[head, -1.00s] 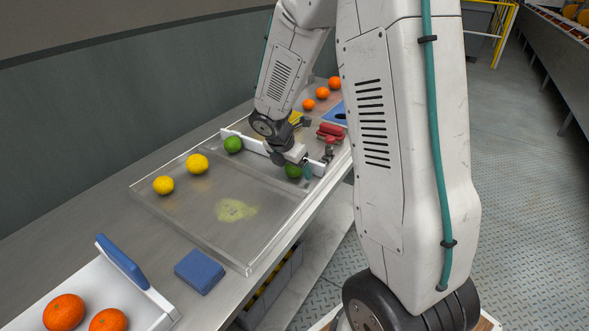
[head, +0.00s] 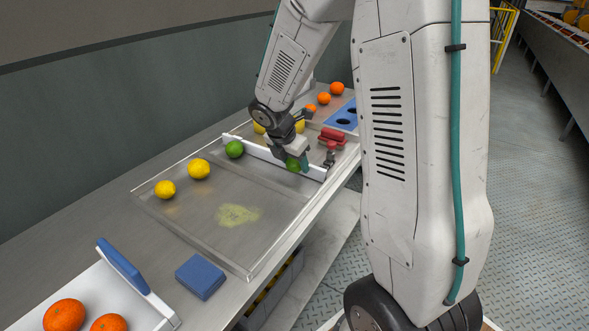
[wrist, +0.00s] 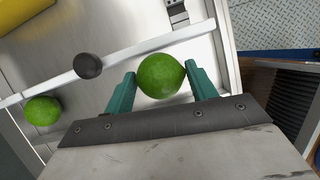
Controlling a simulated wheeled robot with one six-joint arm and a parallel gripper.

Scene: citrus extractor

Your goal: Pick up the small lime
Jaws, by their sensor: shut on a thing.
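A small green lime (wrist: 161,76) sits between the teal fingers of my gripper (wrist: 160,90), which is shut on it. In the head view the lime (head: 293,164) shows at the tip of my gripper (head: 298,160), beside the white divider bar (head: 265,154) near the right part of the clear tray. I cannot tell whether it touches the tray floor. A second green lime (head: 235,149) rests by the left end of the bar; it also shows at the left in the wrist view (wrist: 42,111).
Two yellow lemons (head: 199,169) lie in the tray (head: 190,213) near a yellowish stain. Red clamp-like objects (head: 333,136), a blue holed block (head: 342,118) and oranges (head: 324,98) stand farther back. A blue pad (head: 200,275) and a white bin (head: 95,290) with oranges are in front.

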